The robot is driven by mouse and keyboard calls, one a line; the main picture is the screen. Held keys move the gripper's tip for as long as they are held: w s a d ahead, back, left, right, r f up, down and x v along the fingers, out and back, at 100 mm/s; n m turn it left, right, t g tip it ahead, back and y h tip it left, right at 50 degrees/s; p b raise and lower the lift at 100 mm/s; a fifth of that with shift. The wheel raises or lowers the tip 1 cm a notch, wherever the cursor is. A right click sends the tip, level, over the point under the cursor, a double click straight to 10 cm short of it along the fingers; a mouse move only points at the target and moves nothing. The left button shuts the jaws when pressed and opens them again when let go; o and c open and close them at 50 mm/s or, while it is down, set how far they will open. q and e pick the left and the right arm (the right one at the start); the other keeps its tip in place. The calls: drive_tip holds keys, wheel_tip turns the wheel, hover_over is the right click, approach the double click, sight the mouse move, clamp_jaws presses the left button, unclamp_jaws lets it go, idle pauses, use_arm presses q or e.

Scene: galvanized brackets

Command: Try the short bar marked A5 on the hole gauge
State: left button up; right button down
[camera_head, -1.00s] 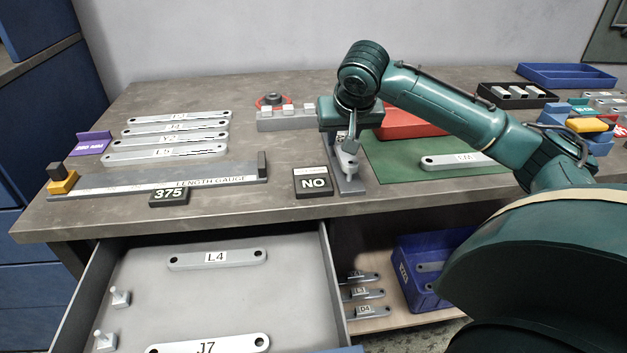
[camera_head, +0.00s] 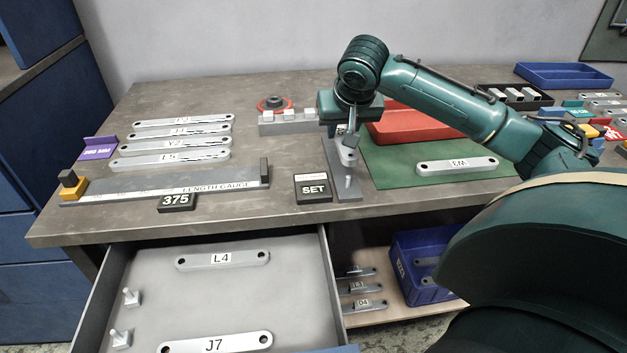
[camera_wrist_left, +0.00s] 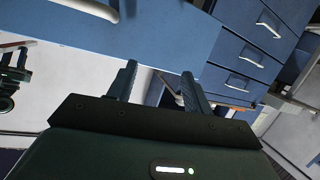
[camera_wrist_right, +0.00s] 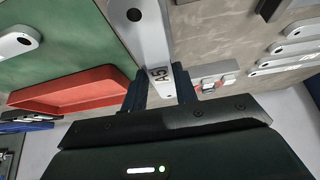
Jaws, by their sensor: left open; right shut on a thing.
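The short bar A5 (camera_wrist_right: 153,40) is light grey, with a black-on-white A5 label and a hole near its far end, in the right wrist view. My right gripper (camera_wrist_right: 162,88) is shut on its near end. In the head view the right gripper (camera_head: 346,128) holds the bar (camera_head: 347,155) tilted downward over the hole gauge (camera_head: 346,193), a narrow grey plate with a small upright pin. The pin shows in front of the bar's lower end, which looks clear of it. The small display (camera_head: 313,188) beside the gauge reads SET. My left gripper (camera_wrist_left: 155,88) is open and empty, away from the bench.
Left on the bench are the length gauge (camera_head: 165,184), its display (camera_head: 176,202) reading 375, and several bars. A green mat (camera_head: 400,175) with one bar and a red tray (camera_head: 410,125) lie right. An open drawer (camera_head: 290,290) with bars L4 and J7 juts out below.

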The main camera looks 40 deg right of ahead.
drive_tip(key=shift+r, duration=0.3)
use_arm(q)
drive_tip(key=shift+r, duration=0.15)
wheel_tip(320, 180, down, 7)
drive_tip(key=w+d+g, duration=0.1)
drive_tip(key=d+g, duration=0.1)
drive_tip(key=shift+b, duration=0.3)
use_arm(e)
drive_tip(key=shift+f, duration=1.6)
use_arm(q)
drive_tip(key=shift+w, duration=0.1)
drive_tip(key=shift+r+p, duration=0.6)
drive_tip(key=shift+r, duration=0.05)
drive_tip(key=shift+f, duration=0.25)
use_arm(e)
drive_tip(key=shift+f, duration=0.6)
idle(0.9)
drive_tip(key=c, duration=1)
unclamp_jaws()
drive_tip(key=shift+r, duration=0.1)
